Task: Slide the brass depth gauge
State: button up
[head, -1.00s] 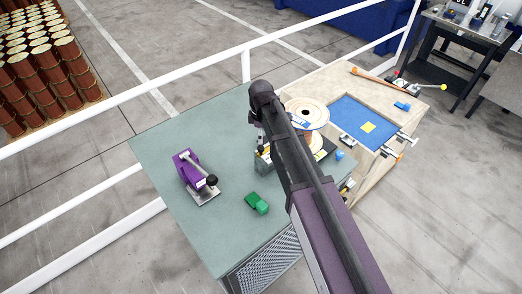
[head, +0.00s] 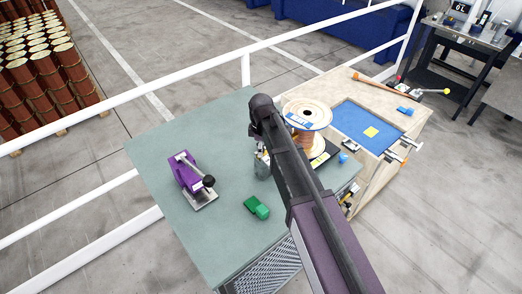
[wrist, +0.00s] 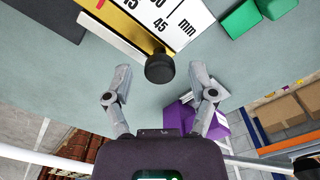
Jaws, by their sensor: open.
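In the wrist view a white scale plate (wrist: 178,22) with black numbers and "mm" lies beside a yellow-brass strip (wrist: 125,12). I take these to be the depth gauge. A black round knob (wrist: 160,68) stands at the near end of a pale bar beside them. My gripper (wrist: 157,76) is open, with one finger on each side of the knob and visible gaps to both. In the head view my arm hides the gripper and most of the gauge.
A green block (head: 257,207) and a purple clamp-like device (head: 190,179) stand on the grey-green bench top (head: 225,165). A copper-wound spool (head: 305,136) stands right of my arm. A blue mat (head: 347,115) lies on the wooden bench. A white rail (head: 180,82) runs behind.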

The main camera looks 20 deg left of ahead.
dwell(0.3)
grip_shut()
jog(key=shift+d, duration=0.1)
